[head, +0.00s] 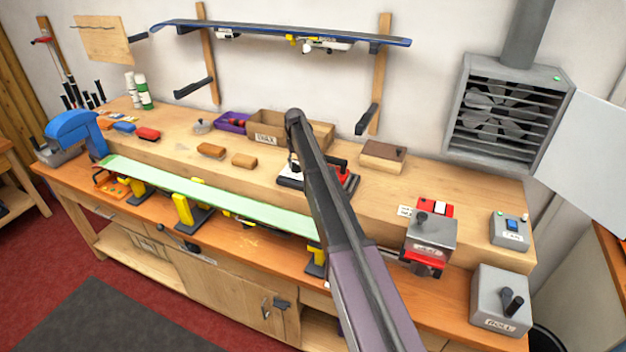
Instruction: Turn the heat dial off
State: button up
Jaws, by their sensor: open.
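A grey box with a black knob on top (431,232) and red parts below stands at the right of the bench. An iron-like tool with a black handle (338,164) and red body sits mid-bench, partly hidden by my arm. My dark arm rises from the bottom edge to a joint above the bench.
A pale green board (205,195) lies on yellow-topped supports along the bench front. A grey box marked FAN (510,231) and one marked ROLL (500,300) stand at the right. A cardboard box (290,126) is at the back. A blue board hangs on the wall.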

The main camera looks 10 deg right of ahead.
aim_at(297, 164)
jog(key=m, duration=1.7)
jog(key=shift+m, duration=0.4)
jog(key=m, duration=0.6)
notch_tip(297, 164, up, 14)
jog(key=p, duration=1.4)
jog(key=s+n, duration=1.5)
jog(key=s, duration=1.3)
jog(key=shift+s+t, duration=0.3)
jog(key=shift+w+f, duration=0.1)
